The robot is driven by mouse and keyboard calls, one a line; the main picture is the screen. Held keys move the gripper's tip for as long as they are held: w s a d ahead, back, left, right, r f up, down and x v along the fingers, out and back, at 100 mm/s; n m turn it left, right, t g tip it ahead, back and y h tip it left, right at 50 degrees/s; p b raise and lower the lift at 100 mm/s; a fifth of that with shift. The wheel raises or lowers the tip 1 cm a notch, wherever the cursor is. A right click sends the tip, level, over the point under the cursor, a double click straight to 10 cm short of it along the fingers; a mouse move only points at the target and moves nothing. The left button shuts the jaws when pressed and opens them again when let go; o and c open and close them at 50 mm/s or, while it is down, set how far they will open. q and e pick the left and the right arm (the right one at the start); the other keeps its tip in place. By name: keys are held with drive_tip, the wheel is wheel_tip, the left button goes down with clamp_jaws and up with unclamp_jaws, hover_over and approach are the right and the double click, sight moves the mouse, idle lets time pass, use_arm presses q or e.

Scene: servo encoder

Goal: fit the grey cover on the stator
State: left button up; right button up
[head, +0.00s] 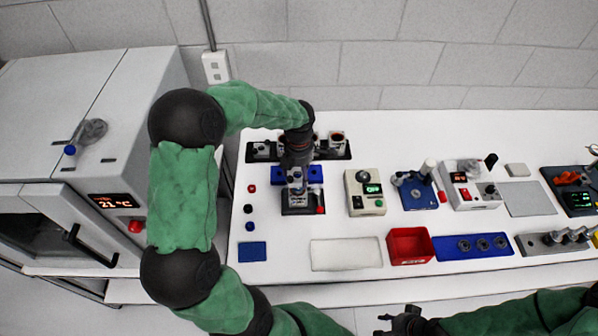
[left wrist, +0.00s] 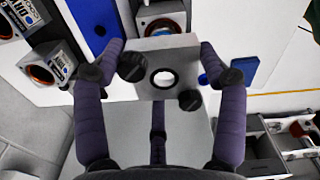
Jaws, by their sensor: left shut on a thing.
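The grey cover (left wrist: 181,58) is a square plate with a round hole, held between the fingers of my left gripper in the left wrist view. My left gripper (head: 297,161) is shut on it, in front of the dark rack (head: 341,152) in the head view. A stator with a copper ring (left wrist: 165,25) shows just beyond the cover's upper edge, partly hidden by it. Two more boxy units with copper rings (left wrist: 45,66) stand to the left in that view. I cannot tell whether cover and stator touch. My right gripper (head: 402,322) is at the bottom edge, its jaws unclear.
Below my left gripper are a blue tray (head: 314,174) and a dark fixture (head: 288,209). A switch box (head: 356,181), a red bin (head: 409,259) and a white mat (head: 345,254) lie to the right and front. Small knobs line the table's left side.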

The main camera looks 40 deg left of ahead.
use_arm(q)
drive_tip(key=shift+f, duration=0.1)
drive_tip(key=shift+f+b, duration=0.75)
drive_tip(key=shift+f+b, duration=0.3)
drive_tip(key=shift+f+b, duration=0.7)
drive_tip(key=shift+f, duration=0.15)
drive_tip(key=shift+f, duration=0.1)
idle(0.3)
drive_tip(key=shift+f+b, duration=0.8)
drive_tip(key=o, duration=1.7)
drive_tip(key=shift+o, duration=0.2)
drive_tip(key=shift+r, duration=0.1)
